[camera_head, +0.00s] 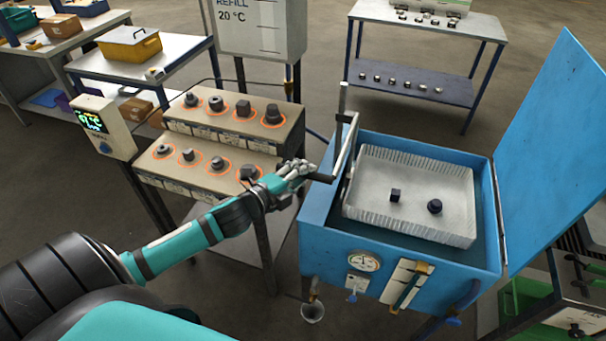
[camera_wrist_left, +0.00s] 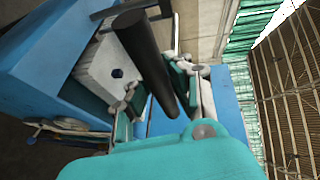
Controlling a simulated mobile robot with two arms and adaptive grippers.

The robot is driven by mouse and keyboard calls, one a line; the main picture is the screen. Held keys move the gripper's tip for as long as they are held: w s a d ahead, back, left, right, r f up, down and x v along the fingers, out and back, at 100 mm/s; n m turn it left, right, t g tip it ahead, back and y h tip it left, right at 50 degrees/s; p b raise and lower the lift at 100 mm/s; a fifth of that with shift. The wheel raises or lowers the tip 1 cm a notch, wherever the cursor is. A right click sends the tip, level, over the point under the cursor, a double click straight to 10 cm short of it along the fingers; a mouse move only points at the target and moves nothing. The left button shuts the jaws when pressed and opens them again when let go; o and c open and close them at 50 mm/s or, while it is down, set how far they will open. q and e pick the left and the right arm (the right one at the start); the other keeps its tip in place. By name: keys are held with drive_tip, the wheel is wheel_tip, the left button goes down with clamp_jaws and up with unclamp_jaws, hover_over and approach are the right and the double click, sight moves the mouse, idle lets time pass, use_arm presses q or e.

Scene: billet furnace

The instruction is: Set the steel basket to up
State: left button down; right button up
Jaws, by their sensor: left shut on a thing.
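The steel basket (camera_head: 415,222) is a pale ribbed tray inside the blue tank (camera_head: 325,222). Two dark parts lie in it, a square block (camera_head: 395,195) and a rounder piece (camera_head: 435,206). A grey crank-like lever (camera_head: 345,150) rises at the tank's left side, and its dark handle (camera_head: 320,178) points left. My left gripper (camera_head: 305,173) is shut on this handle. In the left wrist view the dark handle (camera_wrist_left: 145,55) runs between the fingers, with the basket (camera_wrist_left: 100,72) behind it. My right gripper is not in view.
The blue lid (camera_head: 555,140) stands open at the right. A stepped rack (camera_head: 215,135) with several dark parts stands left of the tank. A gauge (camera_head: 364,261) and valves are on the tank front. A table (camera_head: 425,28) is behind.

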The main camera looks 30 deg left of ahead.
use_arm(q)
wheel_tip(320, 180, up, 3)
drive_tip(key=shift+r+p, duration=0.2)
drive_tip(key=shift+p, duration=0.6)
drive_tip(key=shift+w, duration=0.1)
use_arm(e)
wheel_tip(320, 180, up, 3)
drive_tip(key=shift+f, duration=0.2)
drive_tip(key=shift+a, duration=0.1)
use_arm(q)
drive_tip(key=c, duration=1.2)
unclamp_jaws()
drive_tip(key=shift+o, duration=0.2)
drive_tip(key=shift+f, duration=0.1)
drive_tip(key=shift+s+f, duration=0.1)
drive_tip(key=shift+s, duration=0.15)
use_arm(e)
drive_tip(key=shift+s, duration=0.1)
use_arm(q)
drive_tip(key=shift+s+a, duration=0.1)
drive_tip(key=shift+s, duration=0.2)
drive_tip(key=v, duration=1.1)
drive_tip(key=shift+r, duration=0.2)
